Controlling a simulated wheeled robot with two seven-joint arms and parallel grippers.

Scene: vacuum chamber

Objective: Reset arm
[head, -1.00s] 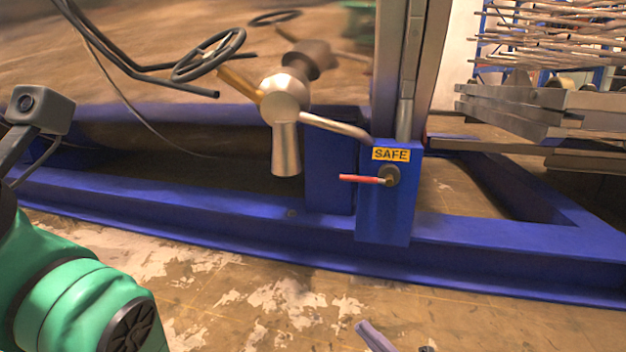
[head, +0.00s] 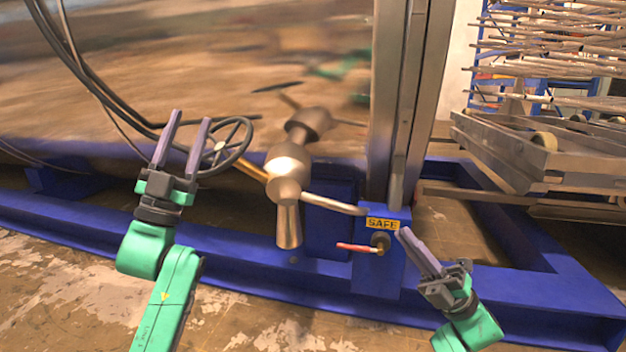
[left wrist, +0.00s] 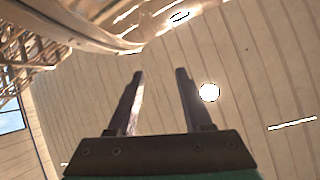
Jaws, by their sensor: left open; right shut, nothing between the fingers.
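My left gripper (head: 187,128) is raised at the left of the head view, fingers apart and pointing up, with nothing between them. It overlaps the black handwheel (head: 222,148) in the picture; I cannot tell whether they touch. The left wrist view shows its two open fingers (left wrist: 160,78) against the ceiling. My right gripper (head: 402,236) is at the lower right, its fingers together and empty. Its tips are close to the blue box with the yellow SAFE label (head: 382,224) and the red-handled valve (head: 358,247); contact cannot be told.
The blue frame (head: 330,275) runs along the floor. A metal rack cart (head: 540,150) stands at the right. The front floor (head: 270,325) is clear.

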